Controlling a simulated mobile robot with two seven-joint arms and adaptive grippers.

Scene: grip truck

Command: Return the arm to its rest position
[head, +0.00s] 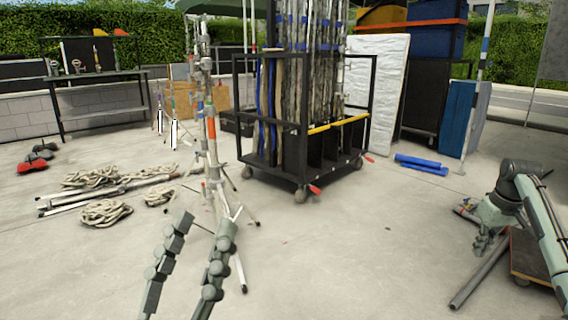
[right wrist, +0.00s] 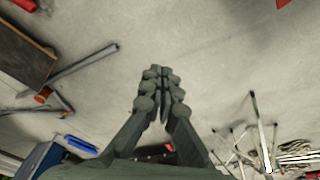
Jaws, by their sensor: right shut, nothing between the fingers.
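My right arm (head: 540,200) is bent at the right edge of the head view. Its gripper (head: 484,248) hangs fingers-down above the concrete, left of a grey pipe. In the right wrist view the same gripper (right wrist: 161,72) has its fingers together with nothing between them, over bare floor. My left gripper (head: 207,222) rises from the bottom of the head view, with its two fingers apart and empty. It overlaps the foot of a light stand in the picture; I cannot tell how far apart they are.
A black wheeled rack (head: 300,165) of poles stands in the middle. A grey pipe (head: 480,273) and a low dolly (head: 532,258) lie by my right arm. Light stands (head: 213,150) and coiled ropes (head: 106,212) are at left. The floor between the rack and my right gripper is clear.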

